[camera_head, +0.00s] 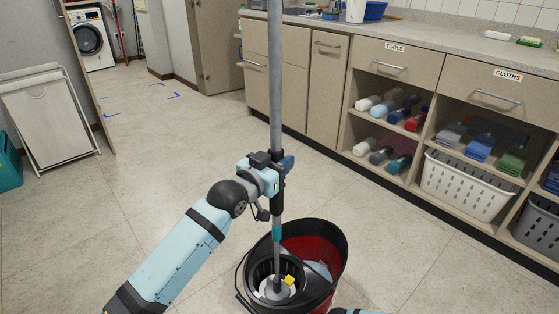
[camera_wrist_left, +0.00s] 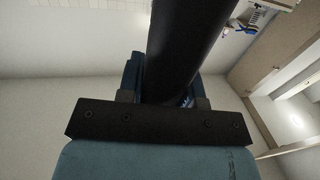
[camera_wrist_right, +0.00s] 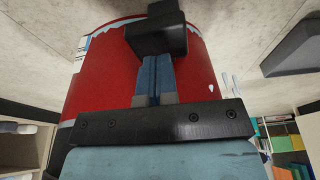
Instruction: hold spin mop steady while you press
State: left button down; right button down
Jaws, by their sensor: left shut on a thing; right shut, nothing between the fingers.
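The spin mop's grey pole (camera_head: 275,75) stands upright, its foot in the black wringer basket (camera_head: 262,275) of the red and black bucket (camera_head: 335,250). My left gripper (camera_head: 278,172) is shut around the pole's black grip, which also fills the middle of the left wrist view (camera_wrist_left: 190,45). In the right wrist view my right gripper (camera_wrist_right: 156,75) is shut and empty, its fingertips at a black pedal-like block (camera_wrist_right: 156,30) on the red bucket wall (camera_wrist_right: 105,75). I cannot tell whether they touch it. In the head view only a sliver of the right arm shows at the bottom edge.
A counter with drawers and open shelves of bottles and cloths runs along the right, with a white basket (camera_head: 468,185) on the lower shelf. A white hamper (camera_head: 45,115) stands at the left. The floor between is mostly clear.

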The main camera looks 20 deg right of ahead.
jog(key=shift+f, duration=0.65)
dwell(0.8)
